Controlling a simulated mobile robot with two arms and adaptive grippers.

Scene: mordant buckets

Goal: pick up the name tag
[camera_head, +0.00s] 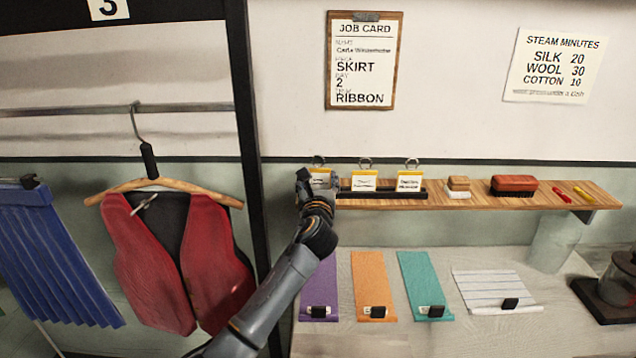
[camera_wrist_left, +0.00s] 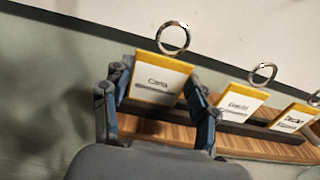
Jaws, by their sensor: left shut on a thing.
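Three name tags with yellow edges, white faces and metal rings stand in a dark rack (camera_head: 385,194) on the wooden shelf. The leftmost name tag (camera_head: 320,178) reads "Carla" in the left wrist view (camera_wrist_left: 158,80). My left gripper (camera_head: 312,190) is shut on this tag, its fingers (camera_wrist_left: 160,95) at the tag's two sides. The tag is upright at the rack's left end; I cannot tell whether it still touches the rack. The middle tag (camera_head: 364,181) and the right tag (camera_head: 409,181) stand beside it. My right gripper is not in view.
The wooden shelf (camera_head: 470,200) also holds a small brush (camera_head: 458,187), a red brush (camera_head: 513,185) and chalks (camera_head: 561,195). A job card (camera_head: 363,60) naming a skirt hangs above. Coloured cloths, such as the orange one (camera_head: 372,280), lie below. A red vest (camera_head: 205,270) hangs left.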

